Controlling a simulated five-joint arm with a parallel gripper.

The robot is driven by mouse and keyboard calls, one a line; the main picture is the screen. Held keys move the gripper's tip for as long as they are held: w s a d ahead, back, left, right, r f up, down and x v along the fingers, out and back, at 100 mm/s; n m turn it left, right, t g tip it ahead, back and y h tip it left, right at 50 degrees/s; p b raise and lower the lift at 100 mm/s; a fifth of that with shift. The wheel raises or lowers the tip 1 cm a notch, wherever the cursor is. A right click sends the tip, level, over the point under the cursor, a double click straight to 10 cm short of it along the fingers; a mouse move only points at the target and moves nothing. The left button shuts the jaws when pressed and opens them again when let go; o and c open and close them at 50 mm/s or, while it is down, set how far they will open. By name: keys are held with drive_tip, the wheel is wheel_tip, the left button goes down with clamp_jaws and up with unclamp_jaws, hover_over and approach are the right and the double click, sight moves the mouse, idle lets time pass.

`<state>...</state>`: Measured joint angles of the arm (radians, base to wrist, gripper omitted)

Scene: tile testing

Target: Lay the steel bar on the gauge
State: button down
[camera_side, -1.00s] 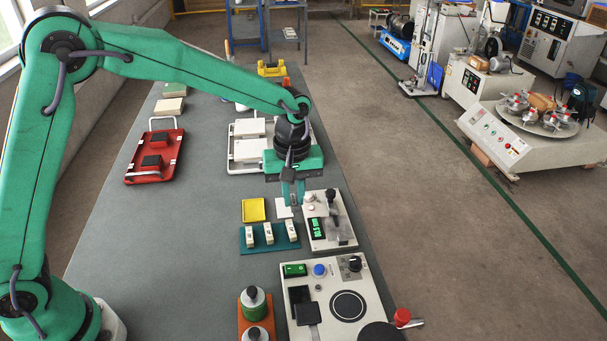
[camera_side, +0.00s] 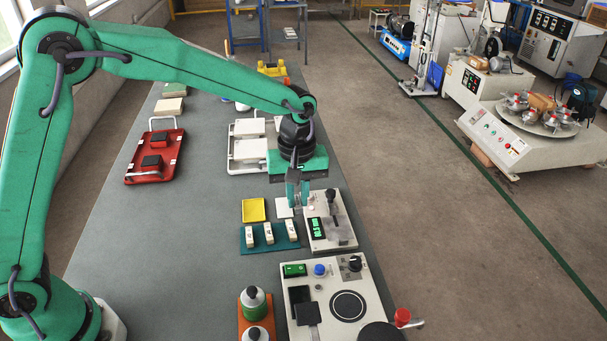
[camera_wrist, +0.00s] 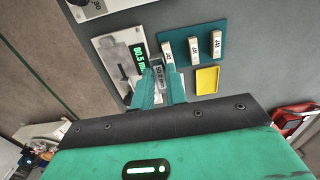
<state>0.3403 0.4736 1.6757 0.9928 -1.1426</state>
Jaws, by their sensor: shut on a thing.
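The gauge (camera_side: 341,236) is a pale box with a lit green display and a dark lever, right of the small-block mat in the side view. It also shows in the wrist view (camera_wrist: 118,72). My gripper (camera_side: 298,203) points down at the gauge's back left corner. In the wrist view my gripper (camera_wrist: 160,88) is shut on the steel bar (camera_wrist: 159,74), a small grey piece with dark marking between the fingertips. The bar appears close beside the gauge's display end; whether it touches the gauge I cannot tell. The fingers hide much of the bar.
A teal mat (camera_side: 262,249) carries three upright pale labelled blocks just left of the gauge. A yellow tray (camera_side: 253,210) lies behind it. A white control panel (camera_side: 335,318) stands in front. A red tray (camera_side: 133,176) lies farther left, with bare table between.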

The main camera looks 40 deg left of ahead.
hover_over(338, 229)
wheel_tip(338, 229, down, 3)
drive_tip(key=shift+r, duration=0.1)
idle(0.5)
drive_tip(key=shift+f, duration=3.2)
drive_tip(key=shift+f, duration=0.3)
drive_tip(key=c, duration=0.9)
unclamp_jaws()
drive_tip(key=shift+r, duration=0.15)
drive_tip(key=shift+r, duration=2.85)
